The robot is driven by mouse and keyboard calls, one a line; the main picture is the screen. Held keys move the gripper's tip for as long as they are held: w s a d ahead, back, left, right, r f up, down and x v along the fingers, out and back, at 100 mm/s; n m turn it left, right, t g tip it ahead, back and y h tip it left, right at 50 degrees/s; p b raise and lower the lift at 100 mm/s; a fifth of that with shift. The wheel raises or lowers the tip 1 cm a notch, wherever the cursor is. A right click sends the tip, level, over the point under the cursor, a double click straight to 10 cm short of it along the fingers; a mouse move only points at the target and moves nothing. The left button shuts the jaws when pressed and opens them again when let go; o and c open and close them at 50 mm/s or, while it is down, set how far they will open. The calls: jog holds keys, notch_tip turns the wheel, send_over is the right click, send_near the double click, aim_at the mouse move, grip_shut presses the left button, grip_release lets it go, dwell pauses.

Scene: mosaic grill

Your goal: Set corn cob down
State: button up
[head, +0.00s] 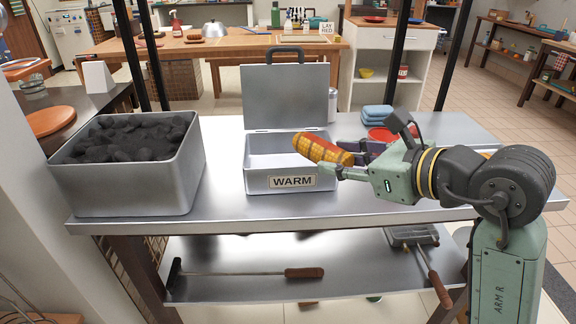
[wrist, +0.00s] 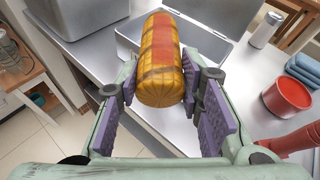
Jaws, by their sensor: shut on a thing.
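The corn cob (head: 323,149) is yellow and orange with browned bands. My gripper (head: 345,165) is shut on its near end. In the head view the cob's far end is over the open metal box labelled WARM (head: 290,182), and the cob looks raised above the box. In the wrist view the cob (wrist: 161,60) sits between the purple finger pads of my gripper (wrist: 165,100) and points toward the box (wrist: 205,42). The box's lid (head: 284,97) stands upright, and its inside looks empty where visible.
A metal bin of charcoal (head: 125,165) stands left on the steel table (head: 225,205). A red container (wrist: 287,98) and folded blue cloths (head: 377,115) are on the right. A metal canister (wrist: 265,30) stands behind the box. Tools lie on the lower shelf (head: 350,280).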

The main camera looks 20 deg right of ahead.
jog(key=s+d+r+m+h, duration=0.1)
jog(key=s+d+m+h, duration=0.2)
jog(key=d, duration=0.8)
jog(key=shift+t, duration=0.4)
jog(key=w+a+f+p, duration=0.1)
jog(key=w+a+p, duration=0.1)
jog(key=w, duration=0.2)
jog(key=w+a+f+p, duration=0.1)
jog(key=w+a+f, duration=0.1)
jog(key=w, duration=0.3)
jog(key=w+a+f+p, duration=0.1)
jog(key=w+a+p, duration=0.1)
jog(key=w, duration=0.3)
jog(key=shift+a+f+p, duration=0.25)
jog(key=shift+a+p, duration=0.05)
jog(key=shift+a, duration=0.5)
jog(key=shift+f, duration=0.1)
jog(key=shift+f+b, duration=0.3)
jog(key=shift+b, duration=0.2)
jog(key=shift+f+b, duration=0.35)
jog(key=shift+b, duration=0.15)
